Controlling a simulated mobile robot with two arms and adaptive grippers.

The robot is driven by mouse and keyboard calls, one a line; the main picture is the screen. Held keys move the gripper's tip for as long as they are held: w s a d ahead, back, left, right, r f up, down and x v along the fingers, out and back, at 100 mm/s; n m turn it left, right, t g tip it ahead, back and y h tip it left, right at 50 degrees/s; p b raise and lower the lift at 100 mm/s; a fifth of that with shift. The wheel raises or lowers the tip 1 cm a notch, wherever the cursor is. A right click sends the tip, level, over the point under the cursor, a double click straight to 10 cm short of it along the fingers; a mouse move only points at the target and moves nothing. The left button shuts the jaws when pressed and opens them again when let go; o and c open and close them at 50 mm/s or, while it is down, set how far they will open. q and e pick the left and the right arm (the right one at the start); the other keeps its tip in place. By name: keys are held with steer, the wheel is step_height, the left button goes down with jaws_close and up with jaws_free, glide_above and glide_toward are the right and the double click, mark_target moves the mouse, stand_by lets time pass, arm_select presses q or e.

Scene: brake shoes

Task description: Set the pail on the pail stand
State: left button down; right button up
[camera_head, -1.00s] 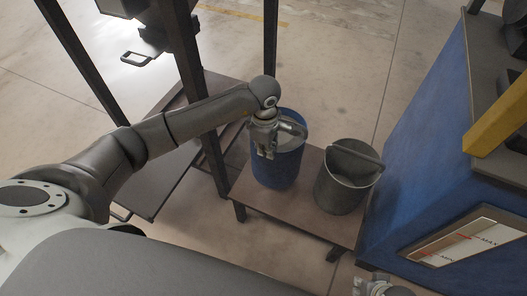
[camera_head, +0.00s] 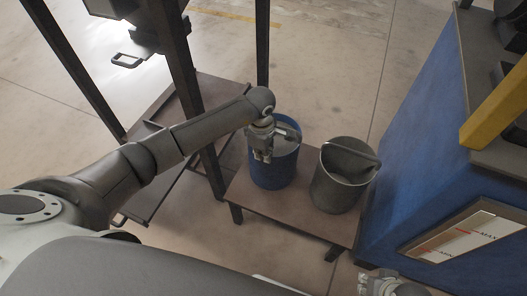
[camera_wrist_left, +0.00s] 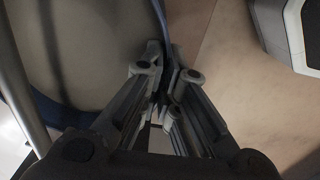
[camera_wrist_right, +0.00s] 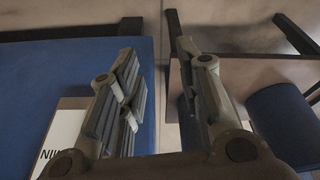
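A blue pail (camera_head: 271,174) with a grey inside appears to stand upright on the left part of a low brown stand (camera_head: 292,217); I cannot tell if its base fully rests there. A grey metal pail (camera_head: 337,192) with a raised handle stands to its right. My left gripper (camera_head: 262,157) is at the blue pail's near rim. In the left wrist view its fingers (camera_wrist_left: 169,75) are close together around the blue rim (camera_wrist_left: 160,14); their tips partly hide the contact. My right gripper (camera_head: 379,284) is low at the front right. In its wrist view the fingers (camera_wrist_right: 158,80) are apart and empty.
A blue cabinet (camera_head: 415,165) with a yellow bar (camera_head: 495,105) stands close on the right. A dark frame with upright posts (camera_head: 188,85) and a low shelf (camera_head: 150,178) stands on the left. Floor behind the stand (camera_head: 330,80) is clear.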

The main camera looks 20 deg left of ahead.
arm_select(q)
steer(key=shift+w+r, duration=0.2)
steer(key=shift+r, duration=0.05)
steer(key=c, duration=1.9)
jaws_free()
steer(key=shift+s+f, duration=0.2)
steer(key=shift+s, duration=0.05)
steer(key=shift+c, duration=0.2)
steer(key=o, duration=0.3)
